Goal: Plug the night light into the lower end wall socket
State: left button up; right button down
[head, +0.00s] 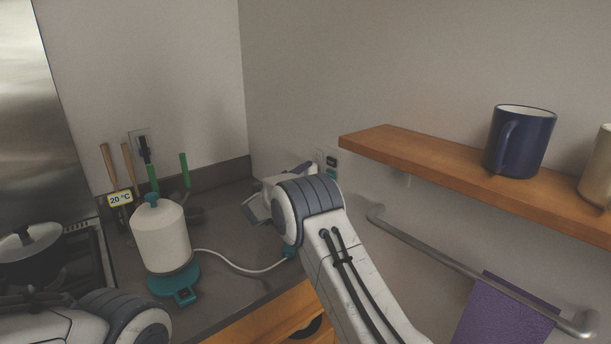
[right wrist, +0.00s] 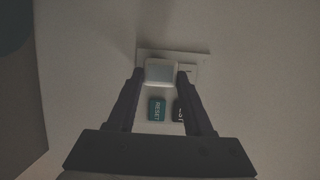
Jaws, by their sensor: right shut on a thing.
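In the right wrist view the night light (right wrist: 160,71), a small white block, sits between the fingers of my right gripper (right wrist: 160,76), which is shut on it. It is right in front of the pale socket plate (right wrist: 202,59) on the wall and covers part of it. A teal RESET button (right wrist: 157,108) and a dark button (right wrist: 178,109) show between the fingers. I cannot tell whether the prongs are in the slots. In the head view my right gripper (head: 304,170) is at the end wall beside the socket (head: 331,161), partly hidden by my arm. My left gripper is out of view.
A wooden shelf (head: 430,168) with a blue mug (head: 520,140) juts out at right, above a rail (head: 440,252) with a purple towel (head: 503,311). A white kettle (head: 160,238) on a teal base stands on the counter.

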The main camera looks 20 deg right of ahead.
jog(key=shift+w+d, duration=0.15)
jog(key=shift+d, duration=0.3)
jog(key=shift+c, duration=1.1)
grip_release()
jog(key=b+v, duration=0.3)
jog(key=v, duration=0.7)
jog(key=shift+a, duration=0.2)
